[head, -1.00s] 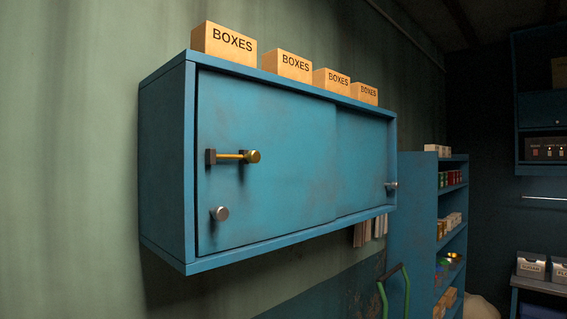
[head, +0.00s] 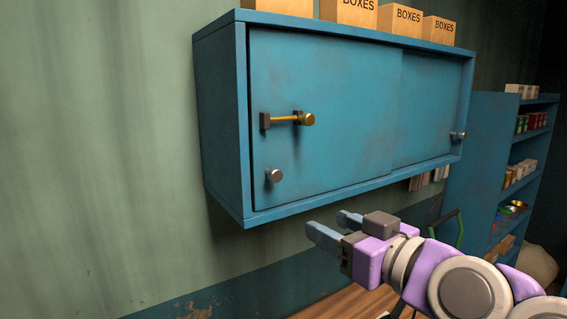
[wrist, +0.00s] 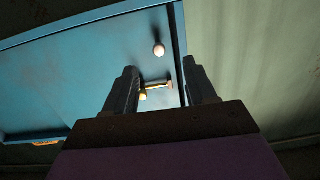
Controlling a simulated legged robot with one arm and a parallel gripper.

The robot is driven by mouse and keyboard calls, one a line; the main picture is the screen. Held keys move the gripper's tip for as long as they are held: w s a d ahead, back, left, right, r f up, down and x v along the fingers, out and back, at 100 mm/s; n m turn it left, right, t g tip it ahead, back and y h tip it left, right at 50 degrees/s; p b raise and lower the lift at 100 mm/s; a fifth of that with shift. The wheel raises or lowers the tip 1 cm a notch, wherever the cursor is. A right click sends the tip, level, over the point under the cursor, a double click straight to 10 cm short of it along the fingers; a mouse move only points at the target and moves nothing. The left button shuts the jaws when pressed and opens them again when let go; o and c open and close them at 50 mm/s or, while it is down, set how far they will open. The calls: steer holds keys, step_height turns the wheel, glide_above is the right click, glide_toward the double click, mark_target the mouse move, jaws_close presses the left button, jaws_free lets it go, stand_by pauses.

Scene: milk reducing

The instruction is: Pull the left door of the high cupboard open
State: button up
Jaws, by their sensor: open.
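The blue high cupboard (head: 222,130) hangs on the wall, and its left door (head: 340,100) is closed. The door has a brass bolt (head: 287,119) with grey brackets and, below it, a round silver knob (head: 274,175). My gripper (head: 327,225) is open and empty, below the cupboard and to the right of the knob in the head view. In the wrist view, the gripper (wrist: 160,85) points up at the cupboard. The brass bolt (wrist: 155,88) shows between its fingers, and the knob (wrist: 158,49) shows beyond. I see no contact.
The right door (head: 432,105) has its own silver knob (head: 458,135). Cardboard boxes (head: 399,20) stand on top of the cupboard. Papers (head: 428,179) hang under it. A blue shelf unit (head: 487,150) stands to the right. The wall left of the cupboard is bare.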

mark_target(278, 178)
steer(key=shift+t, duration=0.5)
steer(key=r+p+x, duration=0.1)
steer(key=x, duration=0.4)
steer(key=p+x, duration=0.1)
steer(key=x, duration=0.5)
steer(key=r+p+x, duration=0.1)
steer(key=p+x, duration=0.1)
steer(key=x, duration=0.4)
steer(key=shift+w+r, duration=0.3)
steer(key=shift+w, duration=0.05)
jaws_close()
